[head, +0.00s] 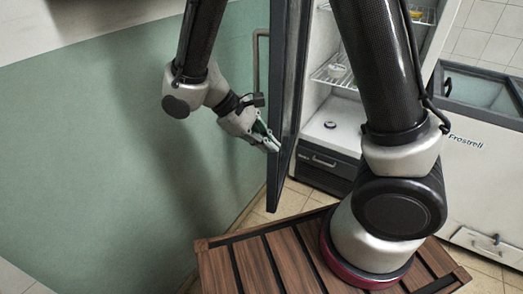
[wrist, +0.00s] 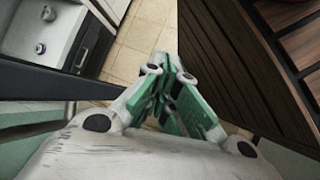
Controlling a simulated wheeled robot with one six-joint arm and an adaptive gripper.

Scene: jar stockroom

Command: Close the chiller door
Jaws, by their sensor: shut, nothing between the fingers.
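The chiller door (head: 291,100) stands open, swung out toward me and seen nearly edge-on in the head view. Its dark edge also shows in the wrist view (wrist: 45,82). A handle (head: 256,62) is on the door's left face. The chiller (head: 322,110) stands behind it with its white interior and wire shelves exposed. My gripper (head: 274,147) is on the left side of the door, close to its lower outer edge; I cannot tell whether it touches. In the wrist view, my gripper (wrist: 174,68) has its fingers together and empty.
A chest freezer (head: 470,150) marked Frostrell stands at the right. A slatted wooden deck (head: 240,268) lies in front. A green wall (head: 90,150) is at the left, close behind my gripper. Tiled floor (head: 282,203) shows between the deck and the chiller.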

